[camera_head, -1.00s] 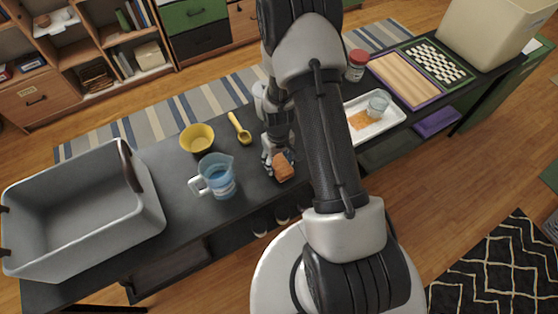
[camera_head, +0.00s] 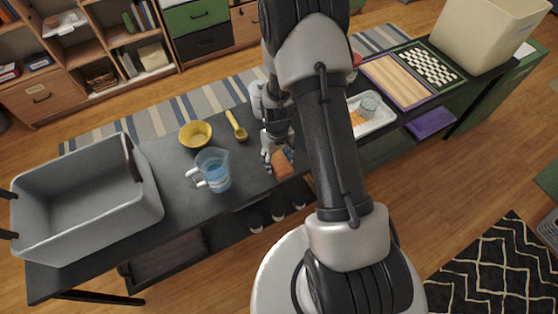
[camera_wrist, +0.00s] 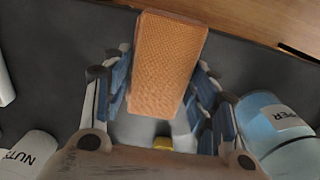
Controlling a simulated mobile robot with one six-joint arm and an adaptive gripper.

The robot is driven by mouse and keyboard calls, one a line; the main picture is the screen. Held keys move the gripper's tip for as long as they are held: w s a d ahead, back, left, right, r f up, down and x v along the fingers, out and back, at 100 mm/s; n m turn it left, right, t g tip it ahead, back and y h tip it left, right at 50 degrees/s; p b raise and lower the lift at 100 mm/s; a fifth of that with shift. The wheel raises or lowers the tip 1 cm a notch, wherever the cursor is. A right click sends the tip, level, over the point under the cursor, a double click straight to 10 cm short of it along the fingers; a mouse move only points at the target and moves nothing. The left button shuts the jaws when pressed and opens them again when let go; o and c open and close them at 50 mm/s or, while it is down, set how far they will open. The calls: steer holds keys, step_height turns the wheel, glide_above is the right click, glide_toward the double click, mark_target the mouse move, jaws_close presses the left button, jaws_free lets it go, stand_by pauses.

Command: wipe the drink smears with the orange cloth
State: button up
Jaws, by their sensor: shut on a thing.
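The orange cloth (camera_head: 283,164) is a thick, folded block near the front edge of the dark table. My gripper (camera_head: 275,152) is shut on it. In the wrist view the cloth (camera_wrist: 168,60) sticks out between the blue-padded fingers of my gripper (camera_wrist: 163,90). I cannot tell whether the cloth touches the table. To the right, behind my arm, a white tray (camera_head: 384,121) holds a clear cup (camera_head: 369,104) and an orange-brown patch (camera_head: 357,118), which may be a smear. My arm hides part of the tray and the tabletop. I see no other clear smears.
A blue measuring jug (camera_head: 215,170) stands left of my gripper, with a yellow bowl (camera_head: 195,134) and yellow scoop (camera_head: 237,126) behind. A grey bin (camera_head: 88,235) fills the left end. A wooden board (camera_head: 397,79) and checkered board (camera_head: 430,64) lie at right.

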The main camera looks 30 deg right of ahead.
steer(key=shift+r+p, duration=0.9)
steer(key=shift+r, duration=0.7)
